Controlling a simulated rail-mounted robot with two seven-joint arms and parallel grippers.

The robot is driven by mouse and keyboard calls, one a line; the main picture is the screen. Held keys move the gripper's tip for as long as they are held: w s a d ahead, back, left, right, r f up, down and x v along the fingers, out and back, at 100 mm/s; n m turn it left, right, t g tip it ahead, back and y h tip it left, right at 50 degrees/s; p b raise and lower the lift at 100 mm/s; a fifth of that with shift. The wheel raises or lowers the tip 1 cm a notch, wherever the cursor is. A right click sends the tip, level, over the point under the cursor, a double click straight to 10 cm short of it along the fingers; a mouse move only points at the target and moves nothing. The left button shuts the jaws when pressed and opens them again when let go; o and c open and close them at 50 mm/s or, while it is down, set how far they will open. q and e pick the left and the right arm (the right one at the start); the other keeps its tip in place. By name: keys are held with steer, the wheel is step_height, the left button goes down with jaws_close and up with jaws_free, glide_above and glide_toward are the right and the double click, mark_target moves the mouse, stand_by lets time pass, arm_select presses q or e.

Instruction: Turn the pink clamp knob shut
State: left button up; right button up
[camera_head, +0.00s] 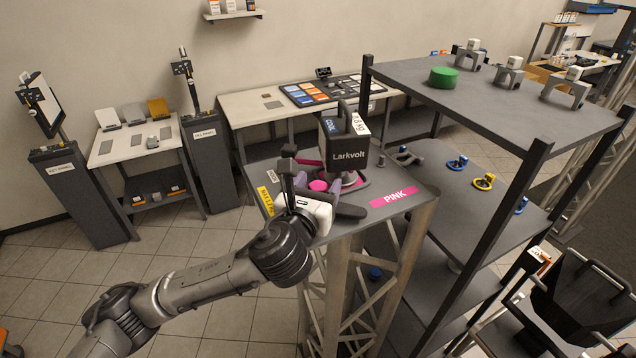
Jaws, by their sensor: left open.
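The pink clamp knob (318,185) sits low beside the black Larkvolt lamp head (346,154), on the dark top of the truss stand with the PINK label (393,197). My left gripper (321,193) reaches in from the lower left. Its jaws are open, with the pink knob showing between or just beyond the fingers. I cannot tell whether a finger touches it. The gripper's white body and fingers hide part of the clamp.
A dark shelf rack (490,105) with black posts stands close on the right, carrying a green cylinder (443,77) and grey clamps. Blue and yellow clamps lie on its middle shelf. A dark post with a panel (207,160) stands left.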

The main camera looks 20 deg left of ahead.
arm_select(q)
steer(key=shift+w, duration=0.1)
jaws_close()
stand_by(0.7)
